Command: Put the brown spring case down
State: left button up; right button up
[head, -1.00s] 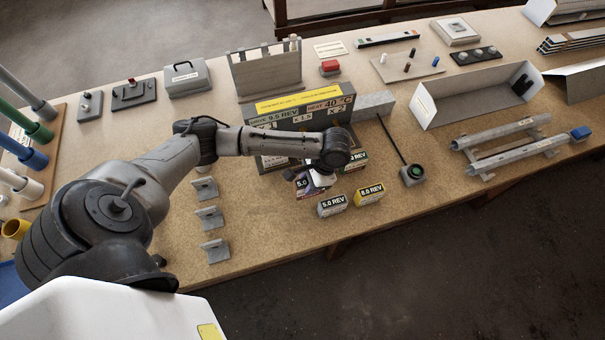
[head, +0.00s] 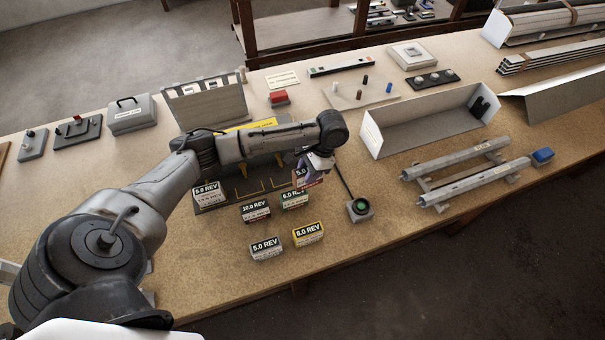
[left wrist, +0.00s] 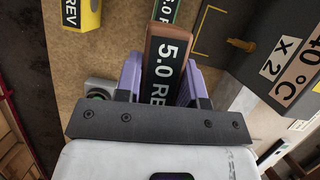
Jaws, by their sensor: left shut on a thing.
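My left gripper (head: 314,163) is shut on the brown spring case (head: 306,178) and holds it near the right end of the dark stand (head: 228,200), left of the green-button block. In the left wrist view the brown case (left wrist: 165,76), marked 5.0 REV, sits between the purple fingers of the left gripper (left wrist: 163,72). Whether its underside touches anything is hidden. The green-labelled 6.0 REV case (head: 294,199) is close by, to its lower left. My right gripper is not in view.
A 10.0 REV case (head: 255,211) and a pale 5.0 REV case (head: 207,193) are at the stand. A grey 5.0 REV case (head: 266,248) and a yellow 8.0 REV case (head: 308,234) stand in front. The green-button block (head: 360,208) and rails (head: 470,180) are to the right.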

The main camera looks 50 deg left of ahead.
pick_arm(q)
jog(key=shift+w+a+m, duration=0.1)
jog(key=shift+w+m, duration=0.05)
jog(key=shift+m, duration=0.15)
jog(key=shift+s+a+f+b, duration=0.3)
jog(key=shift+a+f, duration=0.15)
jog(key=shift+a, duration=0.15)
jog(key=shift+s+a+f+b, duration=0.15)
jog(key=shift+s+a+f, duration=0.15)
jog(key=shift+a+f, duration=0.2)
jog(key=shift+s+a+f+b, duration=0.15)
jog(key=shift+a+f+b, duration=0.05)
jog(key=shift+a+f, duration=2.15)
jog(key=shift+s+a+f+b, duration=0.1)
jog(key=shift+a+f+b, duration=0.05)
jog(key=shift+a+f, duration=2.15)
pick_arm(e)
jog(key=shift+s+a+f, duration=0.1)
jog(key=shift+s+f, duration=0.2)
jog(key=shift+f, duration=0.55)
pick_arm(q)
jog(key=o, duration=0.9)
jog(key=shift+f, duration=0.1)
jog(key=shift+c, duration=0.2)
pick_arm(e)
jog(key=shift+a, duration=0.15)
